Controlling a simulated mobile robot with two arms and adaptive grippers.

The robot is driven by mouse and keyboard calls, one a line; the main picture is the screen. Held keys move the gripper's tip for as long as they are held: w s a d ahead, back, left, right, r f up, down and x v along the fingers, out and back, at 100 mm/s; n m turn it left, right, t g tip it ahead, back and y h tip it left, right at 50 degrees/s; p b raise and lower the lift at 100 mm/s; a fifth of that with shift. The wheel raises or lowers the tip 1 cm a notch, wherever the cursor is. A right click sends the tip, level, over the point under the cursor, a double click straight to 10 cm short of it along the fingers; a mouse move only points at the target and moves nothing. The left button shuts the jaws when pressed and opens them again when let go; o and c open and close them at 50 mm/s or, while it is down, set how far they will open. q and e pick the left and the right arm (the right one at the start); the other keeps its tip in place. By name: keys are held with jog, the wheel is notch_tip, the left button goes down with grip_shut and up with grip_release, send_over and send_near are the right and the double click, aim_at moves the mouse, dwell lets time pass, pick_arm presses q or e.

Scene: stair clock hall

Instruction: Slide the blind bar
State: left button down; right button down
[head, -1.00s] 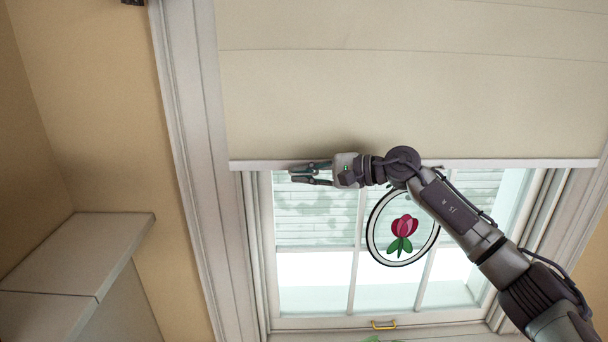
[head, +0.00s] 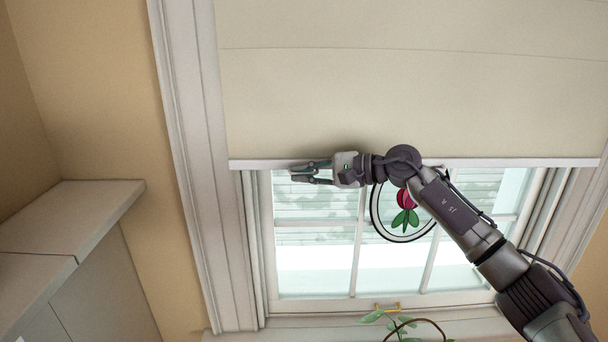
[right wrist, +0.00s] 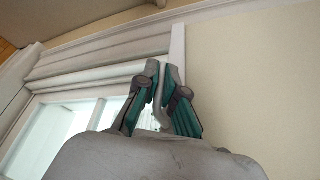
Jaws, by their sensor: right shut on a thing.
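The blind (head: 400,80) is a cream fabric sheet drawn down over the upper part of the window. Its pale blind bar (head: 520,162) runs along the lower edge. My right gripper (head: 305,172) is shut on the blind bar near its left end. In the right wrist view, the two teal-padded fingers (right wrist: 165,100) close around the bar (right wrist: 177,50), and the blind cloth (right wrist: 250,80) hangs to the right. The fingers hide part of the bar. My left gripper is in neither view.
The window (head: 320,262) shows below the bar, with a round tulip ornament (head: 406,220) partly behind my right arm. A pale cabinet (head: 70,225) stands at left.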

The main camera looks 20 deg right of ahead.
jog(key=shift+r, duration=0.1)
jog(key=c, duration=1.6)
grip_release()
jog(key=shift+o, duration=0.2)
jog(key=v, duration=1.2)
jog(key=shift+r, duration=0.1)
